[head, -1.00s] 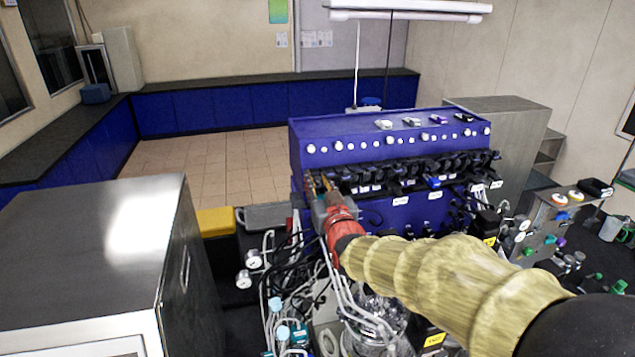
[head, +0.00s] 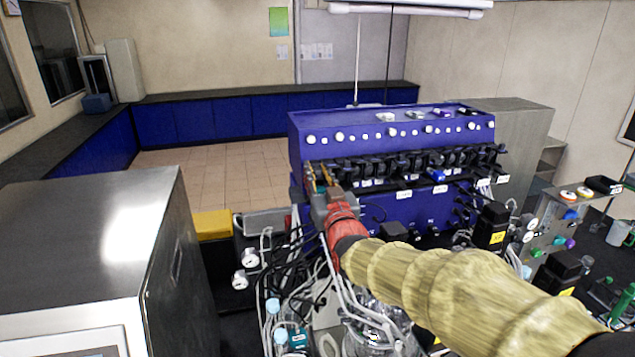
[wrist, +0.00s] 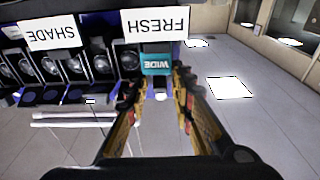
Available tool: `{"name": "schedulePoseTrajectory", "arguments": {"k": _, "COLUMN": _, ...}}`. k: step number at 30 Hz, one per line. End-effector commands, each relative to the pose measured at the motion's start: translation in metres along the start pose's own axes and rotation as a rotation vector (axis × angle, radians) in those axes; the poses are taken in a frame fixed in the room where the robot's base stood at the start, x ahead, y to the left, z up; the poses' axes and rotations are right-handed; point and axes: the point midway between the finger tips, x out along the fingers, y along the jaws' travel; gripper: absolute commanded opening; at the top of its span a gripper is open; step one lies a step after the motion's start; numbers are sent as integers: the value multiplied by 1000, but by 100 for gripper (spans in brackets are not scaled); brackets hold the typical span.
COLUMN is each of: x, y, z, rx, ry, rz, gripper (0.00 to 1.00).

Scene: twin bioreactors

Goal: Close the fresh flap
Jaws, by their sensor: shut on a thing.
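The fresh flap shows as a teal tab marked WIDE (wrist: 157,64), right by the white FRESH label (wrist: 155,22) in the wrist view, where the lettering is upside down. My gripper (wrist: 158,82) has its two fingers on either side of this tab and is shut on it. In the head view my gripper (head: 322,178) is at the left end of the blue unit's (head: 300,150) row of black parts, with a bit of teal between the fingers. My fingers hide much of the flap, so how far it stands open is unclear.
Hoses and gauges (head: 245,270) crowd below my arm. A steel cabinet (head: 100,235) stands at left front. Tiled floor (head: 210,168) lies open behind.

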Motion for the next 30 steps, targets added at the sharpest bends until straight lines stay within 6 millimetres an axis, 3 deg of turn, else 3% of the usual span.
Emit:
{"name": "schedulePoseTrajectory", "arguments": {"k": 6, "x": 0, "y": 0, "z": -1, "rx": 0, "ry": -1, "rz": 0, "gripper": 0}}
{"name": "schedulePoseTrajectory", "arguments": {"k": 7, "x": 0, "y": 0, "z": -1, "rx": 0, "ry": -1, "rz": 0, "gripper": 24}}
{"name": "schedulePoseTrajectory", "arguments": {"k": 10, "x": 0, "y": 0, "z": -1, "rx": 0, "ry": -1, "rz": 0, "gripper": 30}}
{"name": "schedulePoseTrajectory", "arguments": {"k": 22, "x": -5, "y": 0, "z": 0, "rx": 0, "ry": -2, "rz": 0, "gripper": 30}}
{"name": "schedulePoseTrajectory", "arguments": {"k": 30, "x": -45, "y": 0, "z": -2, "rx": 0, "ry": 1, "rz": 0, "gripper": 30}}
